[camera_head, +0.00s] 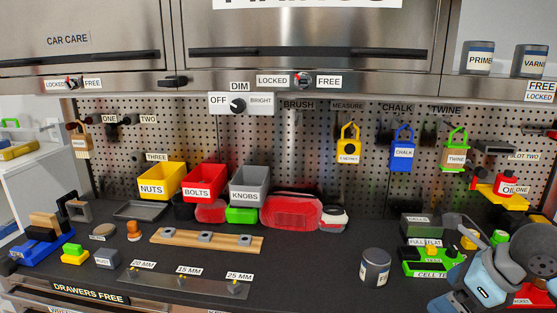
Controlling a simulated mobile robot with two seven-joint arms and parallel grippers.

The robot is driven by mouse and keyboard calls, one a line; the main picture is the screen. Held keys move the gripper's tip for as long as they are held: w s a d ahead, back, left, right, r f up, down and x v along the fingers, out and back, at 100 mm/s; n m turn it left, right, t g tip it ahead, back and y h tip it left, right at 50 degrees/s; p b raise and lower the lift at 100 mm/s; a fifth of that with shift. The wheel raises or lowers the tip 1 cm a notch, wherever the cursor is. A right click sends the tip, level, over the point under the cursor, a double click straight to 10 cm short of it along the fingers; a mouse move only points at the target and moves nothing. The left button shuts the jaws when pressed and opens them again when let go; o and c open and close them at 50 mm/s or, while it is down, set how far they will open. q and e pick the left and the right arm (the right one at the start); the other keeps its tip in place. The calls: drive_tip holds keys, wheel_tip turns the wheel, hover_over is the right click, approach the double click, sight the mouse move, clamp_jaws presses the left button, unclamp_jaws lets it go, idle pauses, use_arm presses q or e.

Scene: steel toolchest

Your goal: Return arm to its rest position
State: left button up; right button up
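My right arm (482,277) shows at the lower right, with light blue-grey links and a large dark round joint. It covers part of the counter's right end. I cannot make out any fingertips of my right gripper. My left arm and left gripper are outside the picture.
The dark counter holds a wooden rail (208,241), a grey can (375,267) and a green tray (427,267) beside my arm. Yellow (161,181), red (204,184) and grey (249,183) bins stand at the pegboard.

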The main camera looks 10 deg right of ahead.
drive_tip(key=s+a+f+m+t+y, duration=0.1)
drive_tip(key=a+f+m+y, duration=0.1)
drive_tip(key=a+m+y, duration=0.35)
drive_tip(key=s+a+f+m+y, duration=0.1)
drive_tip(key=a+f+m+y, duration=0.1)
drive_tip(key=a+y, duration=0.55)
wheel_tip(320, 180, down, 16)
drive_tip(key=d+f+m+t+h, duration=0.15)
drive_tip(key=m+t+h, duration=1)
drive_tip(key=m, duration=1.45)
drive_tip(key=s+a+f+m+g+h, duration=0.3)
drive_tip(key=s+a+f+m+g, duration=0.2)
drive_tip(key=s+f+m+g, duration=0.55)
use_arm(q)
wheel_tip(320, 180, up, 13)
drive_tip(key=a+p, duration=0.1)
drive_tip(key=p, duration=1.4)
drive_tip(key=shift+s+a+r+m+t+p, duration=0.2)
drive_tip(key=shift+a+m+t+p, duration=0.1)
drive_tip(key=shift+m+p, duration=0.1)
use_arm(e)
wheel_tip(320, 180, up, 11)
drive_tip(key=d+n+t, duration=0.1)
drive_tip(key=n+t, duration=0.2)
drive_tip(key=shift+d+n+t, duration=0.2)
drive_tip(key=shift+n+t, duration=0.1)
drive_tip(key=shift+t, duration=0.1)
